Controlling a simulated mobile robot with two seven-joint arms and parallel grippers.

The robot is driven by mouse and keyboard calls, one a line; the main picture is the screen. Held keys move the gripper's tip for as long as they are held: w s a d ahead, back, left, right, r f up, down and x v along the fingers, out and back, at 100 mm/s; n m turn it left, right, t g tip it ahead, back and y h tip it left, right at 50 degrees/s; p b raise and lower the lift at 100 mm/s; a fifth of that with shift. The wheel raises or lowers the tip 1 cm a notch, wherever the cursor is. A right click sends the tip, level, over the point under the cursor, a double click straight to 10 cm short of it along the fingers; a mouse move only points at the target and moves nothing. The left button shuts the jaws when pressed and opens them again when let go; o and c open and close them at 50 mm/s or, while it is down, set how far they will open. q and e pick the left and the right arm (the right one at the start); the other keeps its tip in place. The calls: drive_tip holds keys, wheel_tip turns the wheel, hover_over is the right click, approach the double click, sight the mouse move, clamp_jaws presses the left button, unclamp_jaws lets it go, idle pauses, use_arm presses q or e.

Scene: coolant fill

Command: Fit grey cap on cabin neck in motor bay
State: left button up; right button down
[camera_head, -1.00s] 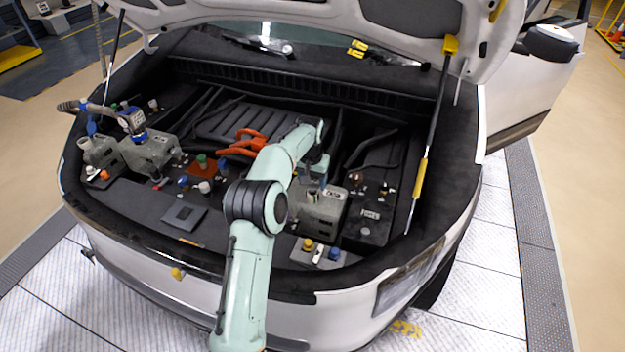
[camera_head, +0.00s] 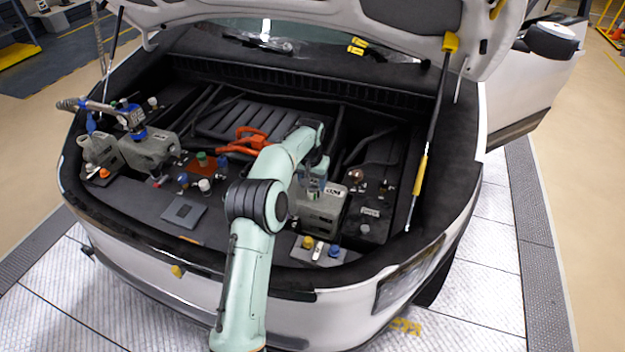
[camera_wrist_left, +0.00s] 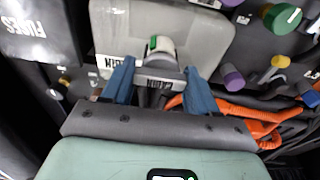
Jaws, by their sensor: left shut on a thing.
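My left gripper (camera_head: 315,186) is over the grey cabin tank (camera_head: 318,214) at the right front of the motor bay. The tank also shows in the left wrist view (camera_wrist_left: 215,35), its label partly readable as "BIN". There the blue fingers of my left gripper (camera_wrist_left: 158,72) are on both sides of the grey cap (camera_wrist_left: 160,48), which has a green mark, and they are shut on it. The cap is at the cabin neck, which is hidden beneath it. I cannot tell whether the cap is seated. My right gripper is not in view.
A black fuse box (camera_wrist_left: 38,30) is beside the tank. Orange cable (camera_head: 245,142) lies behind my left arm. Several coloured caps, including a blue one (camera_head: 334,251), are at the front. Another grey tank (camera_head: 150,150) stands at left. The raised hood's yellow-black strut (camera_head: 421,176) is at right.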

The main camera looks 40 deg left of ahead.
sight(311, 188)
use_arm(q)
drive_tip(key=shift+f, duration=0.65)
drive_tip(key=o, duration=1.1)
drive_tip(key=r, duration=0.4)
drive_tip(key=s+r, duration=0.1)
drive_tip(key=r, duration=0.8)
drive_tip(key=shift+s+d+r, duration=0.15)
drive_tip(key=shift+s+d, duration=0.15)
